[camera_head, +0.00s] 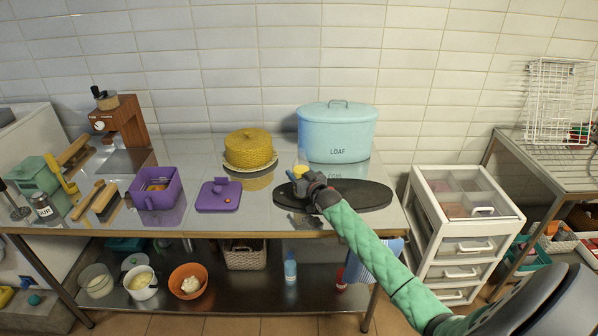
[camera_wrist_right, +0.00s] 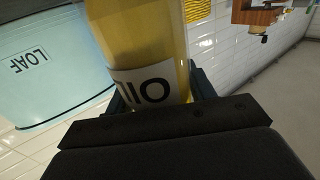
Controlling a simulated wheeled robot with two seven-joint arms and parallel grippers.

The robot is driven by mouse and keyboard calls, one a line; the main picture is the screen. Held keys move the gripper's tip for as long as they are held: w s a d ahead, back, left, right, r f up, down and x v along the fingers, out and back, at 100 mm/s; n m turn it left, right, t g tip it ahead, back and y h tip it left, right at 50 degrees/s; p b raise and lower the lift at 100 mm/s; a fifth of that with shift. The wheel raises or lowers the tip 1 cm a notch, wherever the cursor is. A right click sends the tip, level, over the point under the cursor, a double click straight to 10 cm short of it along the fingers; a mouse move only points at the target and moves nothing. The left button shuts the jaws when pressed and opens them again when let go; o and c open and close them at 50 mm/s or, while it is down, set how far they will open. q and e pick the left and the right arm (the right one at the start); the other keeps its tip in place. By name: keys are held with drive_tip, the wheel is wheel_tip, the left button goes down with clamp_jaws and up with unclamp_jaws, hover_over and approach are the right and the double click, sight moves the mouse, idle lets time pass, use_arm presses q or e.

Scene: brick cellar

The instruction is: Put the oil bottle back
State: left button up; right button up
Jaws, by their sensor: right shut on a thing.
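The oil bottle (camera_wrist_right: 143,40) is yellow with a white label reading OIL. In the right wrist view it stands between the fingers of my right gripper (camera_wrist_right: 160,92), which is shut on it. In the head view that gripper (camera_head: 305,185) is over the left part of a black oval board (camera_head: 365,196) on the steel table. Only a small yellow bit of the bottle (camera_head: 300,170) shows there, the rest hidden behind the gripper. I cannot tell whether the bottle touches the board. My left gripper is not in view.
A blue LOAF tin (camera_head: 337,130) stands just behind the gripper. A yellow cake dome (camera_head: 248,147), purple lid (camera_head: 219,195) and open purple box (camera_head: 156,188) stand to the left. A white drawer unit (camera_head: 466,235) is right of the table (camera_head: 290,226). Bowls (camera_head: 187,281) sit on the lower shelf.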

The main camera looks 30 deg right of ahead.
drive_tip(key=shift+f, duration=0.1)
drive_tip(key=shift+f, duration=0.1)
drive_tip(key=o, duration=1.1)
drive_tip(key=shift+o, duration=0.7)
